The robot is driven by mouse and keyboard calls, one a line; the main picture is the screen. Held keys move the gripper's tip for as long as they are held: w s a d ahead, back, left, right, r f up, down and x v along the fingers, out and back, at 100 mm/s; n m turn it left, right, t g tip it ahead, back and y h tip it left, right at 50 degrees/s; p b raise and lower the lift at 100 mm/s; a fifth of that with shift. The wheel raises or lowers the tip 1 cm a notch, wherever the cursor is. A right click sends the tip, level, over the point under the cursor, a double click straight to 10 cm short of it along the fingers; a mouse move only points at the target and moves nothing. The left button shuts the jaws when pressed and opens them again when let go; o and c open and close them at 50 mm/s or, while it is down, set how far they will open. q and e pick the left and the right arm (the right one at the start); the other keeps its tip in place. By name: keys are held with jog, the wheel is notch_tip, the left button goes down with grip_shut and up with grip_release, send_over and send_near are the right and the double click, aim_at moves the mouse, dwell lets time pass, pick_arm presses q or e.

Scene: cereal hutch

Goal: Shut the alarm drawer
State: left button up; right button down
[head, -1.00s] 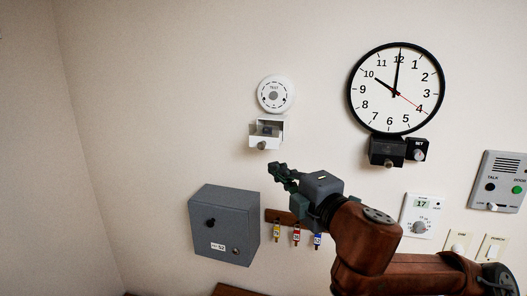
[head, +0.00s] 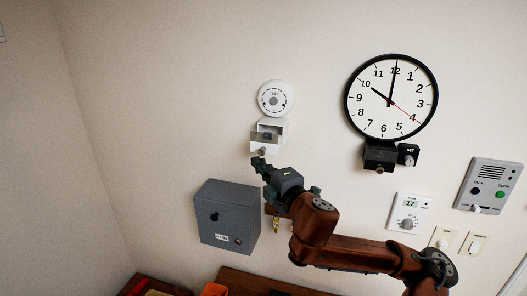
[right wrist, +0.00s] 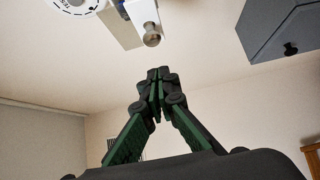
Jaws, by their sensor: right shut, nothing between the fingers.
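The alarm drawer (head: 258,144) is a small white drawer with a round metal knob, below the round white alarm (head: 275,98) on the wall. It stands out from its white housing, and something dark shows inside it. The drawer also shows at the top of the right wrist view, with its knob (right wrist: 151,36) facing me. My right gripper (head: 258,161) is shut and empty, just below the knob. In the wrist view its closed fingertips (right wrist: 158,74) appear apart from the knob. My left gripper is not in view.
A grey key box (head: 227,216) is on the wall below the drawer, close to my right arm. A clock (head: 392,98) with a black drawer (head: 379,155) under it hangs to the right. A thermostat (head: 409,212) and intercom (head: 489,185) are further right. Left of the drawer, the wall is clear.

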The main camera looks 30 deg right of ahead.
aim_at(273, 150)
jog(key=w+d, duration=0.2)
jog(key=shift+d+p, duration=0.35)
jog(key=shift+d, duration=0.05)
jog(key=shift+w, duration=0.1)
jog(key=w+d, duration=0.2)
jog(key=w+d+p, duration=0.1)
jog(key=w+d, duration=0.1)
jog(key=d, duration=0.1)
jog(key=shift+w+d, duration=0.2)
jog(key=shift+w, duration=0.05)
jog(key=shift+d, duration=0.2)
jog(key=shift+a+r, duration=0.1)
jog(key=shift+a, duration=0.1)
jog(key=shift+d, duration=0.1)
